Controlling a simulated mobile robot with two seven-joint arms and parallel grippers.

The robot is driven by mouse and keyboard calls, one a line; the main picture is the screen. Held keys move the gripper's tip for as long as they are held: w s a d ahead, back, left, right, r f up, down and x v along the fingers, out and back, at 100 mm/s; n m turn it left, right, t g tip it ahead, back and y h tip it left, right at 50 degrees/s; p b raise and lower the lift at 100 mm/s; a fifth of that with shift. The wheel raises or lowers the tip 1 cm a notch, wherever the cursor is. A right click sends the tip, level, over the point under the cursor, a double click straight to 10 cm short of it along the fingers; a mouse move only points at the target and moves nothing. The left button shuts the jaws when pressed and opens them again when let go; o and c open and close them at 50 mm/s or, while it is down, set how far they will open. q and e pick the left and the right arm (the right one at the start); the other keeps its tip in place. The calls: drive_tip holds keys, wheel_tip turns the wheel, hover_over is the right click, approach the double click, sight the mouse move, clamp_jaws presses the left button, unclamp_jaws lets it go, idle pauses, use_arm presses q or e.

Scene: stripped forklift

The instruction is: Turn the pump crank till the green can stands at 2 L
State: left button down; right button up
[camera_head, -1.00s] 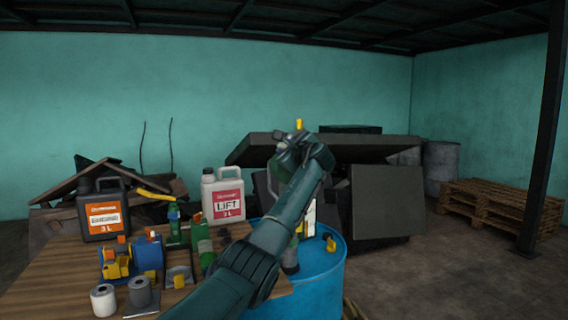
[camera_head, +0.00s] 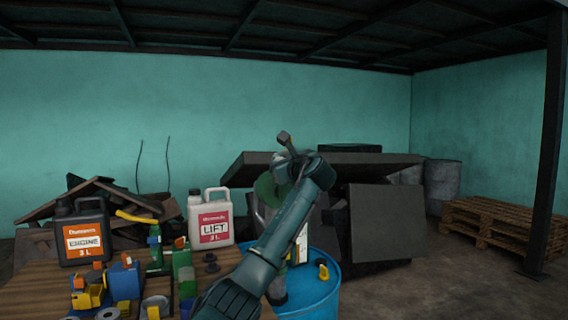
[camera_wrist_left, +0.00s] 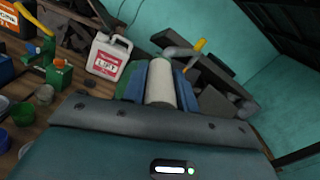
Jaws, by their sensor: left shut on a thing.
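My left gripper (camera_head: 276,180) is above the blue drum (camera_head: 318,296) in the head view. In the left wrist view, its blue fingers (camera_wrist_left: 160,85) are shut around a pale cylindrical crank grip (camera_wrist_left: 161,90). A grey bent crank arm (camera_wrist_left: 180,52) with a yellow tip (camera_wrist_left: 199,46) shows beyond the grip; the grey part (camera_head: 285,140) also sticks up in the head view. My arm hides much of the pump. A green open container (camera_wrist_left: 22,113) stands at the left in the wrist view. I cannot tell whether it is the green can, and no level can be read.
On the wooden table (camera_head: 40,292) stand a dark engine-oil canister (camera_head: 85,235), a white LIFT canister (camera_head: 212,218), a blue block (camera_head: 124,280) and small parts. A yellow cap (camera_head: 322,271) is on the drum. Dark panels (camera_head: 387,222) and pallets (camera_head: 500,225) stand behind.

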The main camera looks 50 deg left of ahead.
use_arm(q)
drive_tip(key=shift+f, duration=0.15)
drive_tip(key=c, duration=1.1)
unclamp_jaws()
drive_tip(key=b+v, duration=0.3)
drive_tip(key=v, duration=1)
drive_tip(key=shift+d, duration=0.1)
